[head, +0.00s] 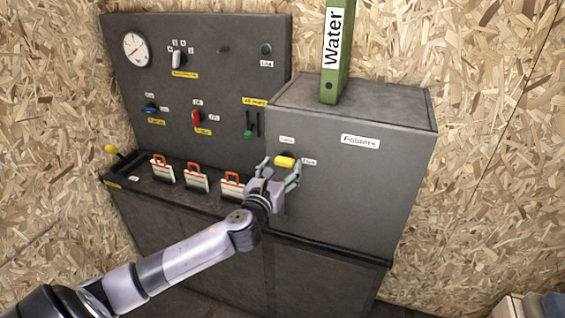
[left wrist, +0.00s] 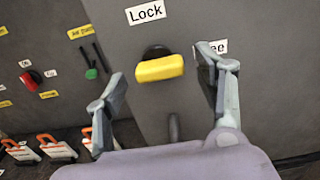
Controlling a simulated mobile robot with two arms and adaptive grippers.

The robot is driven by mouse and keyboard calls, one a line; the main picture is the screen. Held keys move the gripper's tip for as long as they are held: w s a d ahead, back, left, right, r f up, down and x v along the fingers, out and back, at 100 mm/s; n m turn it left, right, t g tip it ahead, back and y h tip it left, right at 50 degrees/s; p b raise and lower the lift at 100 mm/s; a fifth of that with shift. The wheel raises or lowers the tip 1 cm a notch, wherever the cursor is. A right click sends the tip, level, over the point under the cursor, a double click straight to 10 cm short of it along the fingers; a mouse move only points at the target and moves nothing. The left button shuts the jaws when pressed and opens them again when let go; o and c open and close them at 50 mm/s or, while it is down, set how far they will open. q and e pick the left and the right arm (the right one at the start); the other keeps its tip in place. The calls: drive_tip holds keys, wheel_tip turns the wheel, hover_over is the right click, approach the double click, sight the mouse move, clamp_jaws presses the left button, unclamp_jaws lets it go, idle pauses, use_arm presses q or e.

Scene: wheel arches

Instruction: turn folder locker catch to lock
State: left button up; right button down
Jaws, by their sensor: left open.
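The folder locker (head: 350,185) is a grey box with a "Folders" label (head: 360,141) on its front. Its yellow catch (head: 284,161) sits at the left of that front, and it also shows in the left wrist view (left wrist: 160,68), lying nearly level. A "Lock" label (left wrist: 146,12) is above the catch; a partly hidden label ending in "ee" (left wrist: 212,47) is to its right. My left gripper (head: 281,166) is open, with its fingers on either side of the catch; in the left wrist view (left wrist: 163,75) both fingers look apart from it. My right gripper is not in view.
A green "Water" folder (head: 337,60) stands on the locker. A dark panel (head: 200,70) with a gauge, knobs and switches is to the left. Several orange-handled clips (head: 196,178) stand on the ledge below it. A yellow-knobbed lever (head: 110,149) is at the far left.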

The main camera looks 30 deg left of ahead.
use_arm(q)
drive_tip(key=shift+w+a, duration=0.15)
drive_tip(key=shift+w, duration=0.5)
drive_tip(key=shift+c, duration=0.4)
drive_tip(key=c, duration=1.1)
